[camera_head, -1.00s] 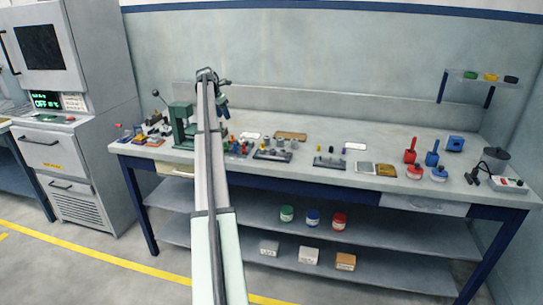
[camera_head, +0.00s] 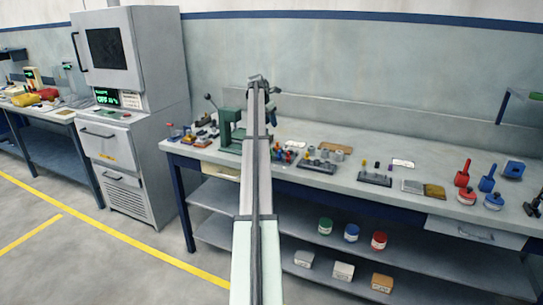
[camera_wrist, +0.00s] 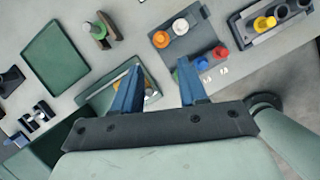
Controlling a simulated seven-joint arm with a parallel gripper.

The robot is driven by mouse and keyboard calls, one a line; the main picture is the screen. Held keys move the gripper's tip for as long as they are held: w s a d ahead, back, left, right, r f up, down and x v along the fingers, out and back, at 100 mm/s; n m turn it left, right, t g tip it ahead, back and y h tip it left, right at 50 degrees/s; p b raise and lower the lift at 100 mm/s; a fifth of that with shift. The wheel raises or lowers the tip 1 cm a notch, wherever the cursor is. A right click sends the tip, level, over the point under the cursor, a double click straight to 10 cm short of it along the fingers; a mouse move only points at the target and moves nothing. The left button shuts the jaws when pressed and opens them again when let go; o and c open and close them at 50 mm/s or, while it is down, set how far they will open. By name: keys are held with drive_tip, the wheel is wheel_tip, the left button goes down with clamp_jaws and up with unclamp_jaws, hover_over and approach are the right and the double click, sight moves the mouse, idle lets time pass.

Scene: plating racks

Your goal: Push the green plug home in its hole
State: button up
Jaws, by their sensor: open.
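My gripper (camera_wrist: 160,78) is open in the wrist view, its two blue fingers apart with nothing held between them. It is above the bench near a dark plate (camera_wrist: 192,45) carrying orange, white, red and blue round pieces. A small green patch (camera_wrist: 176,74) shows beside the right finger, partly hidden by it; I cannot tell whether it is the green plug. No hole for a green plug can be made out. In the head view the bench pieces are too small to identify the plug.
A green tray (camera_wrist: 55,60) lies at the left, and another tray (camera_wrist: 112,92) lies partly under the left finger. A holder (camera_wrist: 285,22) with a yellow piece and dark wells is upper right. A green press (camera_head: 230,130) stands on the bench (camera_head: 400,205).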

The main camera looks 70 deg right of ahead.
drive_tip(key=c, duration=0.3)
drive_tip(key=m+g+h, duration=0.3)
drive_tip(key=g, duration=0.4)
approach(271, 150)
drive_tip(key=s+d+f, duration=0.2)
drive_tip(key=d+f, duration=0.1)
drive_tip(key=shift+d, duration=0.3)
drive_tip(key=w+a+f+m+g+h, duration=0.2)
drive_tip(key=w+a+f+g+h, duration=0.15)
drive_tip(key=w+a+h, duration=0.35)
drive_tip(key=shift+g+y, duration=0.25)
drive_tip(key=shift+y, duration=0.35)
drive_tip(key=shift+s+a+r+x, duration=0.1)
drive_tip(key=shift+s+a+x, duration=0.05)
drive_tip(key=shift+x, duration=2.25)
drive_tip(key=shift+s+a+r+x, duration=0.1)
drive_tip(key=shift+s+a+x, duration=0.05)
drive_tip(key=shift+x, duration=2.2)
drive_tip(key=shift+s+a+x, duration=0.15)
drive_tip(key=shift+x, duration=2.25)
